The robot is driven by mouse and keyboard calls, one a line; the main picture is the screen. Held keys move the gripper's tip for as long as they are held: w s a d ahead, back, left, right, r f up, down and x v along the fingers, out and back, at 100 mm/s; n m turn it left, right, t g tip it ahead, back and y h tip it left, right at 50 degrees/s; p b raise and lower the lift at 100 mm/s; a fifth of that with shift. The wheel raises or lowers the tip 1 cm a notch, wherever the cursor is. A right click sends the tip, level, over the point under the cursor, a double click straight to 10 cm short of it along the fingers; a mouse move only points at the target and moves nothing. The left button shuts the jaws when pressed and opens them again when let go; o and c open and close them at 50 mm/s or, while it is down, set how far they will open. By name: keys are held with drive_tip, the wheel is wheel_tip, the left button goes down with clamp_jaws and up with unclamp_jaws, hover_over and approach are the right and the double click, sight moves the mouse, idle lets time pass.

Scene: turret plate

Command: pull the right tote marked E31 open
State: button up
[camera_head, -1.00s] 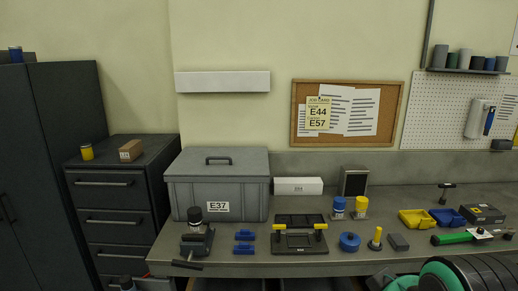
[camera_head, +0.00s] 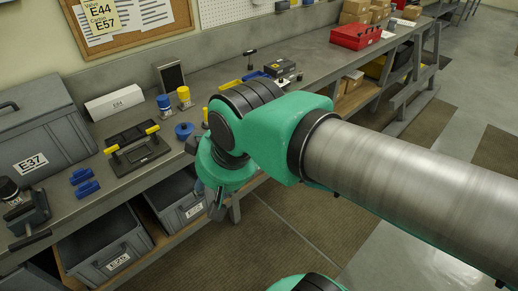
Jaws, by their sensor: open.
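Two grey totes sit on the shelf under the workbench. The right tote (camera_head: 168,203) has a white label on its front, too small to read surely. The left tote (camera_head: 82,245) has a label that looks like E25. My gripper (camera_head: 209,203) hangs below my green wrist, in front of and just right of the right tote's front. Its dark fingers are open and look empty. I cannot tell whether they touch the tote. My arm hides part of the bench edge and the area behind the gripper.
The workbench (camera_head: 103,187) runs above the totes. It bears a grey lidded case marked E37 (camera_head: 40,135), a black fixture with yellow handles (camera_head: 140,157), blue parts (camera_head: 85,183) and a red box (camera_head: 354,37). The floor (camera_head: 280,225) before the bench is open.

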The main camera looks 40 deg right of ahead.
drive_tip(key=w+d+f+m+g+y, duration=0.1)
drive_tip(key=w+d+f+m+y, duration=0.15)
drive_tip(key=w+m, duration=0.65)
drive_tip(key=w+d+f+m+g+y, duration=0.15)
drive_tip(key=w+f+m, duration=0.3)
drive_tip(key=w, duration=0.75)
drive_tip(key=w+d+f+m+t+y, duration=0.3)
drive_tip(key=w+d+f+m+y, duration=0.1)
drive_tip(key=w+d+f+m, duration=1.1)
drive_tip(key=w+d+f+m+t+h, duration=0.1)
drive_tip(key=w+d+f+m+t, duration=0.1)
drive_tip(key=d+f+m, duration=0.4)
drive_tip(key=w+d+f+m+t, duration=0.2)
drive_tip(key=d+f, duration=0.5)
drive_tip(key=d, duration=0.2)
drive_tip(key=w+d+f+m+t+h, duration=0.1)
drive_tip(key=w+d+f+m+t, duration=0.15)
drive_tip(key=d+f, duration=0.5)
drive_tip(key=s+d+f+m+t+h+b, duration=0.1)
drive_tip(key=s+d+f+m+h+b, duration=0.1)
drive_tip(key=d+f+m, duration=0.5)
drive_tip(key=s+d+f+m+t+h+b, duration=0.1)
drive_tip(key=s+d+f+m+h, duration=0.3)
drive_tip(key=d+f, duration=1.2)
drive_tip(key=s+d+m+t, duration=0.1)
drive_tip(key=s+m, duration=0.1)
drive_tip(key=m, duration=0.1)
drive_tip(key=shift+f+b, duration=0.4)
